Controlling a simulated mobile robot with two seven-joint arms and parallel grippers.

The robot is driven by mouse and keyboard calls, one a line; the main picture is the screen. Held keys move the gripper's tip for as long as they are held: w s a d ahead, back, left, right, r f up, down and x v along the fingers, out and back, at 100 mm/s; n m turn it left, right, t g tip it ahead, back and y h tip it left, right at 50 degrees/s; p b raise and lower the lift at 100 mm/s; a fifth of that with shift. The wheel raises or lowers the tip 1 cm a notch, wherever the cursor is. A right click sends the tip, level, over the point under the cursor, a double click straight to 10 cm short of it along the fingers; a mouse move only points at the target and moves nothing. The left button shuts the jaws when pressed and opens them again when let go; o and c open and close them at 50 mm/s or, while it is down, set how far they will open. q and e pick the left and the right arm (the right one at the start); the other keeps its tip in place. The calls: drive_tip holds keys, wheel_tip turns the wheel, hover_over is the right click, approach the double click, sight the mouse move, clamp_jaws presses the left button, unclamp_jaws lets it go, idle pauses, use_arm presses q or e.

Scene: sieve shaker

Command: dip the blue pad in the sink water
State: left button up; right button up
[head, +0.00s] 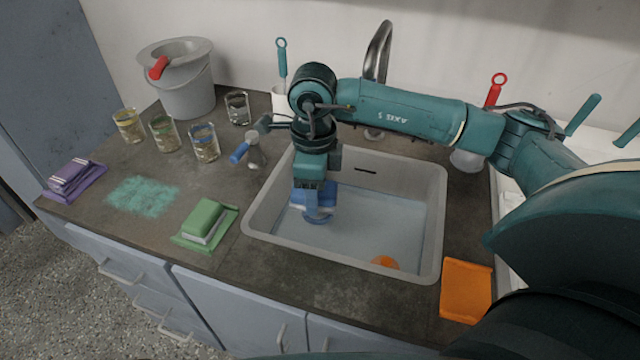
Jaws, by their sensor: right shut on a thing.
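The sink (262,228) is set into the counter and holds pale blue water (375,222). My right gripper (317,206) points down into the left part of the sink. It is shut on the blue pad (301,197), which shows blue with a white layer on both sides of the fingers. The pad is low in the basin, below the rim level. I cannot tell for sure whether its underside touches the water. The fingers hide the middle of the pad. My left gripper is out of view.
An orange round thing (385,262) lies in the sink near the front. A green pad (204,220), purple pad (72,178), several glass jars (163,133) and a grey bucket (187,90) stand left. The faucet (378,50) rises behind.

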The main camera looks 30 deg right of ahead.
sight(320, 200)
drive_tip(key=m, duration=0.4)
drive_tip(key=w+d+m, duration=0.1)
drive_tip(key=m, duration=0.1)
drive_tip(key=shift+f+m, duration=0.3)
drive_tip(key=shift+f, duration=0.05)
drive_tip(key=m, duration=0.3)
drive_tip(key=d+m, duration=0.1)
drive_tip(key=m, duration=0.1)
drive_tip(key=shift+w+f+b, duration=0.2)
drive_tip(key=shift+f+b, duration=0.1)
drive_tip(key=shift+b, duration=0.05)
drive_tip(key=shift+f+b, duration=0.45)
drive_tip(key=shift+f, duration=0.15)
wheel_tip(320, 200, down, 17)
drive_tip(key=b, duration=1.2)
drive_tip(key=shift+f+b, duration=0.65)
drive_tip(key=shift+f, duration=0.05)
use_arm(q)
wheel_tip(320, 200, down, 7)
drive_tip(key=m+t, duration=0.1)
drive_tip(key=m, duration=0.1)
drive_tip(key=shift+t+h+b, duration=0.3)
use_arm(e)
drive_tip(key=shift+f, duration=0.45)
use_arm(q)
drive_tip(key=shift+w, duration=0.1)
use_arm(e)
drive_tip(key=shift+r, duration=0.1)
